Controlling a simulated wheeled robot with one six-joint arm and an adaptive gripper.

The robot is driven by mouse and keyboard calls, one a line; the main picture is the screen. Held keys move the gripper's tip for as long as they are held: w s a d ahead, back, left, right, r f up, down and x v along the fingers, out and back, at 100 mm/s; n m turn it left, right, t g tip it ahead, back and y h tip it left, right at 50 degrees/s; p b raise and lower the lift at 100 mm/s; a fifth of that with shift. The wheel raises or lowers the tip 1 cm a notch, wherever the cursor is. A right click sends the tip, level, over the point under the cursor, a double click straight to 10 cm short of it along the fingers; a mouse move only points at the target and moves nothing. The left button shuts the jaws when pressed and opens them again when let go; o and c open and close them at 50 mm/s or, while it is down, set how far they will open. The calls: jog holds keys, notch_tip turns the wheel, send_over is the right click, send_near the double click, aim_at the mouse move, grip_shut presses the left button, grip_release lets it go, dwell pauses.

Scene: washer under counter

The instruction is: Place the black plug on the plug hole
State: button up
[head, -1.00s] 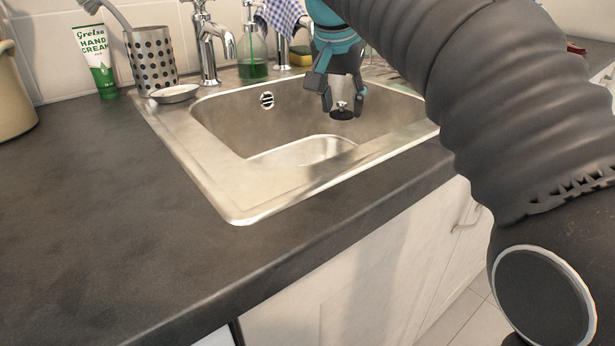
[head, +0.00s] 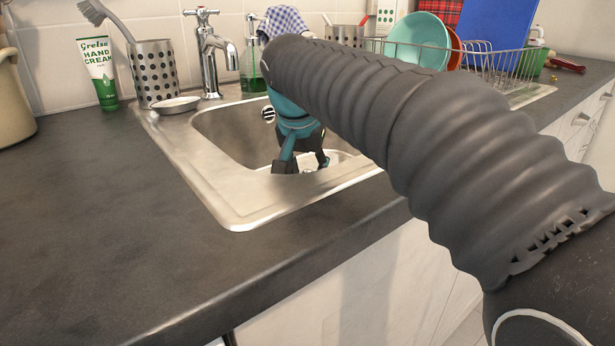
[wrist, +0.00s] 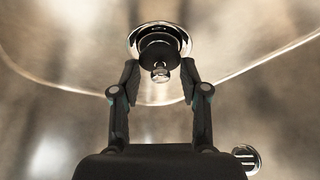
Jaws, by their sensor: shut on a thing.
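In the wrist view the black plug (wrist: 158,51), with a small shiny metal knob, is in front of my gripper (wrist: 160,80), whose two fingers are shut on it. Behind and around the plug shows the bright metal ring of the plug hole (wrist: 134,33). The plug overlaps the ring's near middle; I cannot tell whether they touch. In the head view my gripper (head: 300,168) points down into the steel sink (head: 235,207). The sink's near rim hides the plug and the plug hole there.
A tap (head: 209,55) and a soap dish (head: 175,104) stand behind the sink. A perforated metal holder (head: 155,75) and a hand cream tube (head: 101,72) are at the back left. A dish rack (head: 490,65) is at right.

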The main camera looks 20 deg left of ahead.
jog(key=shift+f, duration=0.4)
jog(key=shift+f, duration=0.1)
jog(key=o, duration=1.2)
jog(key=p+v, duration=0.2)
jog(key=v, duration=1)
